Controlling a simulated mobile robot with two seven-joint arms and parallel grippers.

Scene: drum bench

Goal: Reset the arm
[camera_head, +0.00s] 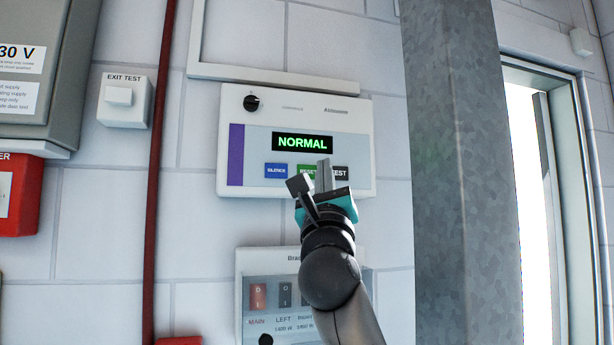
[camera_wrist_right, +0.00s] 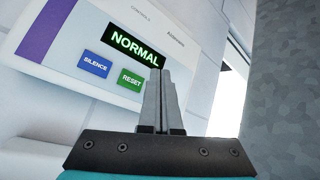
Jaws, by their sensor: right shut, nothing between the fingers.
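My right gripper (camera_head: 321,170) is raised in front of a white alarm panel (camera_head: 350,120) on the wall. Its fingers are shut with nothing between them; they also show in the wrist view (camera_wrist_right: 161,78). The panel's display (camera_head: 302,142) reads NORMAL in green. Below it are a blue SILENCE button (camera_head: 276,170), a green RESET button (camera_head: 305,171), partly hidden by the fingers in the head view, and a dark TEST button (camera_head: 340,173). In the wrist view the RESET button (camera_wrist_right: 131,80) shows just left of the fingertips. I cannot tell whether the fingers touch the panel. My left gripper is not in view.
A lower switch panel (camera_head: 258,270) is partly behind my right arm. A grey metal column (camera_head: 455,120) stands to the right, beside a bright doorway. A red pipe (camera_head: 158,150), an EXIT TEST box (camera_head: 124,103) and a red box (camera_head: 20,200) are on the left.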

